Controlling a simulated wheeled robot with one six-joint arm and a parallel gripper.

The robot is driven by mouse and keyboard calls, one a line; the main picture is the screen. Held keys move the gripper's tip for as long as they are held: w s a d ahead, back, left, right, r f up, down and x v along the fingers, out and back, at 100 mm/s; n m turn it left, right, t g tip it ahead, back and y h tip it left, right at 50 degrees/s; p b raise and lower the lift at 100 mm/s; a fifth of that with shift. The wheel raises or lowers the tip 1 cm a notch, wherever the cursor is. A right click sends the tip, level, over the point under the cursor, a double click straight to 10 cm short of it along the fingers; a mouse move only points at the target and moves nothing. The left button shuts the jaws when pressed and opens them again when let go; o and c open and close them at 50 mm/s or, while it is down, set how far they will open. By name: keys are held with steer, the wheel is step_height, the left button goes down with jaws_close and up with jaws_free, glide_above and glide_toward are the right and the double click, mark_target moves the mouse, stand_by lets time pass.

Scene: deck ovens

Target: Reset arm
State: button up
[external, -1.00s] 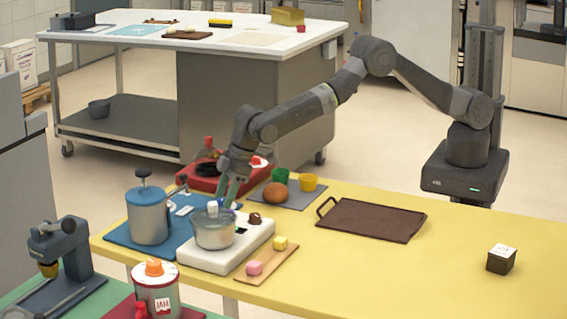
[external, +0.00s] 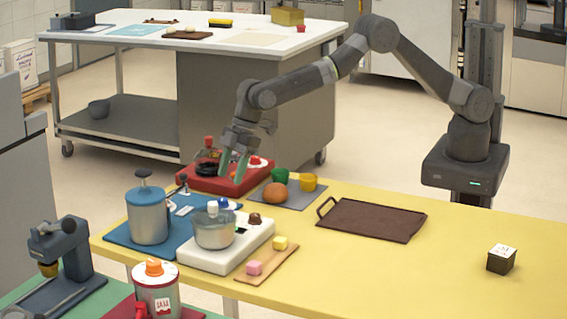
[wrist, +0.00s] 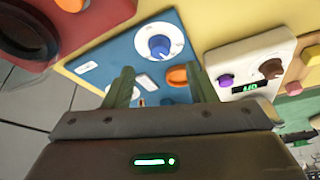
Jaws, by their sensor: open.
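My gripper (external: 234,167) is raised over the far left part of the yellow table, in front of the red station (external: 222,182). Its two green fingers are apart with nothing between them, and in the wrist view my gripper (wrist: 162,85) points over the blue mat (wrist: 103,70). A metal bowl (external: 214,232) sits on the white scale (external: 222,261), below and apart from the gripper. The scale also shows at right in the wrist view (wrist: 228,58), with a lit green display.
A blue-grey canister (external: 148,217) stands left of the bowl. A brown tray (external: 372,219) lies mid-table; the table's right side is mostly clear.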

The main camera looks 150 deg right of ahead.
steer(key=shift+v, duration=1.95)
